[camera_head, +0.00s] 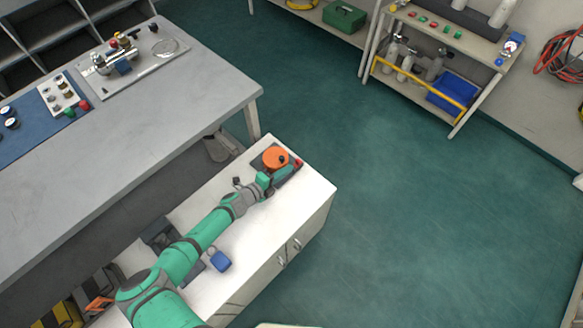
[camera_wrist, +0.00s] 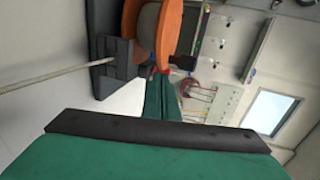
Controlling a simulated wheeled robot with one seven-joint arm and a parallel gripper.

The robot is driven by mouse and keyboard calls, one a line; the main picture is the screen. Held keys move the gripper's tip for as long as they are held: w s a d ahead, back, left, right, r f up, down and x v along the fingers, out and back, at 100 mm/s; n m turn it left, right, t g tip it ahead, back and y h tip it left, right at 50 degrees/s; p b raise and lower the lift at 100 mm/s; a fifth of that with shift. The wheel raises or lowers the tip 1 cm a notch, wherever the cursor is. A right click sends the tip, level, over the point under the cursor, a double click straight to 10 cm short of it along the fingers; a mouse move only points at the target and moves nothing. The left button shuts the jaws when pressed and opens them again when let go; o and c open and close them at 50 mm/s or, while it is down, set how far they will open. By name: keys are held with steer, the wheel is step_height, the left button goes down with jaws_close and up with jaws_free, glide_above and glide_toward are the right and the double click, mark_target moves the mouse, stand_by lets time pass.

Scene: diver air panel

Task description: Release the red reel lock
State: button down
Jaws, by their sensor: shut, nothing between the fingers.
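An orange reel (camera_head: 275,156) sits on a dark base at the far end of the white cabinet. A small red lock (camera_head: 298,162) shows at its right side. My gripper (camera_head: 281,174) is low beside the reel, on its near right side, shut with nothing held. In the wrist view the orange reel (camera_wrist: 168,30) stands in a dark bracket, with a pale cable running left. A green finger (camera_wrist: 160,98) reaches toward the reel. A bit of red (camera_wrist: 154,71) shows at its tip; I cannot tell whether they touch.
A blue object (camera_head: 220,261) lies on the white cabinet top (camera_head: 262,232) beside my arm. A grey bench (camera_head: 170,110) with fittings is at the left. A shelf cart (camera_head: 440,35) with a blue bin (camera_head: 453,92) stands at the back right. The green floor at the right is clear.

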steer(key=v, duration=1)
steer(key=shift+s+a+f, duration=0.1)
steer(key=shift+s+a, duration=0.05)
steer(key=shift+a, duration=0.05)
steer(key=shift+s+a, duration=0.15)
steer(key=shift+a, duration=0.05)
